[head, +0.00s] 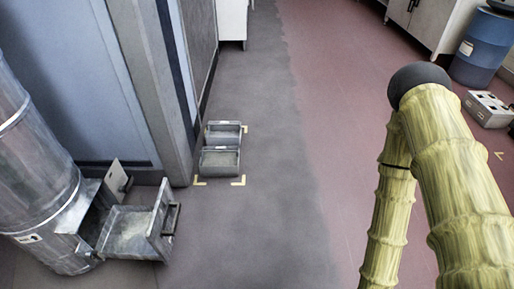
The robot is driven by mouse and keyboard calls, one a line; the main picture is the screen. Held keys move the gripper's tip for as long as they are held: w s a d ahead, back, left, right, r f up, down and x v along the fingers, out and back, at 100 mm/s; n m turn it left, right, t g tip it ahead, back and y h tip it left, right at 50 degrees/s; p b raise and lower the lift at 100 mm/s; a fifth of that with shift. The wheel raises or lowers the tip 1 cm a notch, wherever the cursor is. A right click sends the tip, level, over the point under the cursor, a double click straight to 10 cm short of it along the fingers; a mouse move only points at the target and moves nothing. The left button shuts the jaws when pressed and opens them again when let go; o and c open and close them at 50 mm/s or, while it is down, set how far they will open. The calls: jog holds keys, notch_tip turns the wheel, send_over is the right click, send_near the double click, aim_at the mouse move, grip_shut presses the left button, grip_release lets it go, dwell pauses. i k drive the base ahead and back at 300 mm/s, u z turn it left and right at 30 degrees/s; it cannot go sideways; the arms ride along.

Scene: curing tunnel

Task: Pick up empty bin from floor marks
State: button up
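Two small grey metal bins stand on the floor in the head view, one behind the other, beside the corner of the blue-grey cabinet. The nearer bin (220,170) and the farther bin (224,139) look open-topped; their insides are too small to judge fully. Yellow corner marks (239,181) on the floor frame them at the front and at the back right. My yellow-sleeved arm is folded at the right of the view, well apart from the bins. My gripper is out of view.
At the left, a metal drum unit (38,150) has an open drawer (135,233) jutting over the floor. A blue barrel (482,48) and a light grey box (488,107) stand at the right. The grey and red floor between is clear.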

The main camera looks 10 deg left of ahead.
aim_at(217, 133)
jog(key=z, duration=0.45)
jog(key=i, duration=1.6)
jog(key=u, duration=1.6)
jog(key=i, duration=1)
jog(key=u, duration=0.25)
